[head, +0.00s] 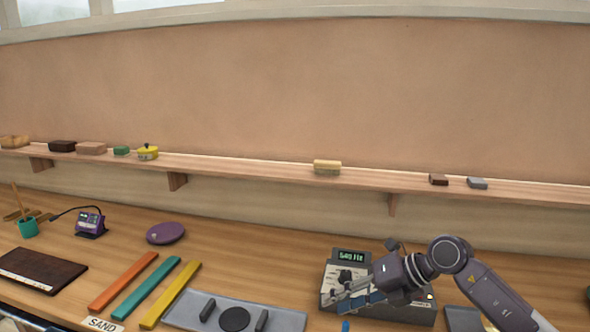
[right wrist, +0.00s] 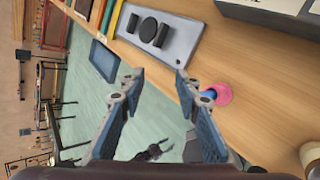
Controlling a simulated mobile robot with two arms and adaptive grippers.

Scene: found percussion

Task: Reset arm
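My right gripper (head: 347,298) hangs over the bench in front of a grey-white box with a green display (head: 352,256). In the right wrist view its two blue-padded fingers (right wrist: 158,78) stand apart, with nothing between them. A small blue-handled item with a pink round base (right wrist: 220,93) is on the bench, to the right of the fingers in that view. Its blue part (head: 345,325) shows at the bottom of the head view. I cannot make out my left gripper in either view.
A grey tray (head: 275,319) with dark pieces, orange (head: 125,280), teal and yellow strips, and a purple disc (head: 166,233) lie on the bench. The bench beyond the strips has clear room.

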